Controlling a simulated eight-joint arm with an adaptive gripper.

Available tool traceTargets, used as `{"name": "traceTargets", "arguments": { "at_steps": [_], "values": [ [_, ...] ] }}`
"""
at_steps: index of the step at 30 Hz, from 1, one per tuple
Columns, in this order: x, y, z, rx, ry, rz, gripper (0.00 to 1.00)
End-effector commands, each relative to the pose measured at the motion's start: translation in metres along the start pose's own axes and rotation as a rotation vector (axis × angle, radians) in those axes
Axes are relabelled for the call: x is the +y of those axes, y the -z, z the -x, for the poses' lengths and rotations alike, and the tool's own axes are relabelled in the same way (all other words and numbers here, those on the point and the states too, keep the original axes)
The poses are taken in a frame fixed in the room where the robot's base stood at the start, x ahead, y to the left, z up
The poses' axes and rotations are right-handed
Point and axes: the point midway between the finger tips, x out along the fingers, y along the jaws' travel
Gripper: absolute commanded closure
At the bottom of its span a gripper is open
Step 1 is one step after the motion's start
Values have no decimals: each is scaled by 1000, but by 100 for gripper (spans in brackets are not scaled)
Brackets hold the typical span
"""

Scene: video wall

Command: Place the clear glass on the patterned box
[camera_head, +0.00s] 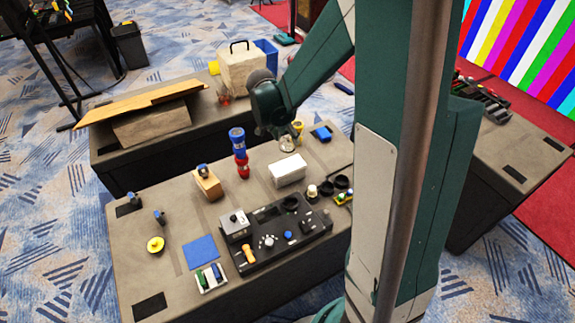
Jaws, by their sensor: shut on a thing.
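My gripper (286,138) hangs at the end of my arm over the back of the front table, small and partly hidden by my own dark wrist. It is shut on the clear glass (287,147), a small, pale, see-through shape. The fingers are too small to make out. A white box (287,170) lies on the front table just in front of the glass. A pale beige box (242,69) with a black handle stands on the back table. I cannot make out which of them is the patterned box.
A blue and red flashlight-like object (239,154) stands left of the white box. A wooden block (208,185) is further left. A black control panel (277,234) fills the front. A blue block (322,133) and a yellow item (298,127) are near my gripper.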

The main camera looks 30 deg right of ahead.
Motion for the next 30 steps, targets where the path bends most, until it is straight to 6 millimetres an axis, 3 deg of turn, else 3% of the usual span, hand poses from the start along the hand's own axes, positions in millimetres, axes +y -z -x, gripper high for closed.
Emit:
{"name": "traceTargets", "arguments": {
  "at_steps": [11,24,30],
  "values": [
    [0,-1,-4,0,0,-1,76],
    [0,-19,-48,0,0,-1,76],
    [0,-22,-55,0,0,-1,76]
  ]
}}
